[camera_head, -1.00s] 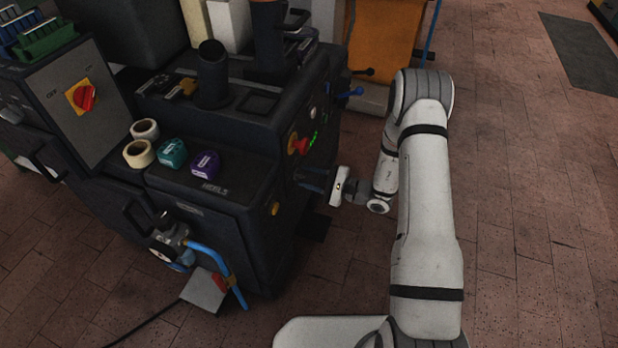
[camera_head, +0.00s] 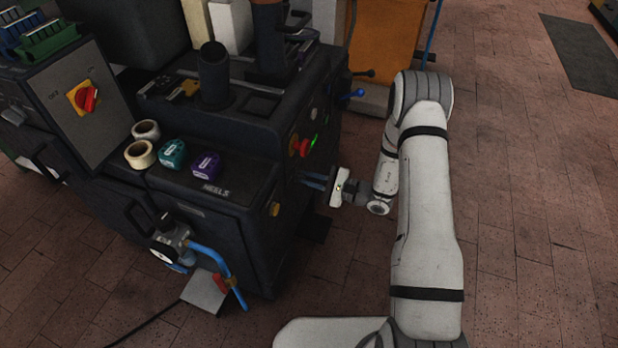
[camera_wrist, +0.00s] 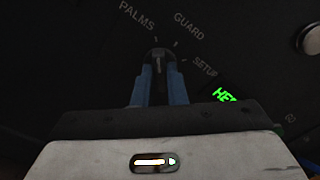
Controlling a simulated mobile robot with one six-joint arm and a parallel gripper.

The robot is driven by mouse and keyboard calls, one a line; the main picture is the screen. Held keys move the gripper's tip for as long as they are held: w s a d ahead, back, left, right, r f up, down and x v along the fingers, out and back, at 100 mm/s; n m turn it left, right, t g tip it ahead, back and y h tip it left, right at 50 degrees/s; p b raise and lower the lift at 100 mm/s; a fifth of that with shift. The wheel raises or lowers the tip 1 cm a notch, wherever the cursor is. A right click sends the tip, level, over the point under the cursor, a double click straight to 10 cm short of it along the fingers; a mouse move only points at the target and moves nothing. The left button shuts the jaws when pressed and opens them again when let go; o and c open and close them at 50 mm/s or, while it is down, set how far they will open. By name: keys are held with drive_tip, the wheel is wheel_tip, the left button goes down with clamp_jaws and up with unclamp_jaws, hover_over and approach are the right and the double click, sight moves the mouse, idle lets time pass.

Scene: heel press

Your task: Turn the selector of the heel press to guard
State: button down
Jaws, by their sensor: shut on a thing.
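The heel press (camera_head: 225,215) is the dark machine at the left of the head view. Its selector (camera_wrist: 159,54) is a small dark knob on the panel in the wrist view, with the labels PALMS (camera_wrist: 137,16), GUARD (camera_wrist: 189,25) and SETUP (camera_wrist: 205,67) around it. My gripper (camera_wrist: 160,72) is shut on the selector, with one blue finger on each side. The knob stands roughly upright in the picture, between PALMS and GUARD; its exact mark is hard to tell. In the head view my gripper (camera_head: 305,179) reaches the press's right face, and the selector is hidden.
Blue and black levers (camera_head: 353,94) stick out farther back. Tape rolls (camera_head: 140,154) and two small boxes (camera_head: 205,165) lie on top.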

drive_tip(key=m+p, duration=0.2)
drive_tip(key=m, duration=0.2)
drive_tip(key=shift+d+r+m, duration=0.1)
drive_tip(key=shift+d+m, duration=0.05)
drive_tip(key=shift+m, duration=0.15)
drive_tip(key=shift+m+p, duration=0.65)
drive_tip(key=shift+m, duration=1.05)
drive_tip(key=shift+w, duration=0.1)
drive_tip(key=c, duration=1.5)
unclamp_jaws()
drive_tip(key=shift+o, duration=0.2)
drive_tip(key=p+v, duration=0.1)
drive_tip(key=v, duration=0.7)
drive_tip(key=shift+p, duration=0.3)
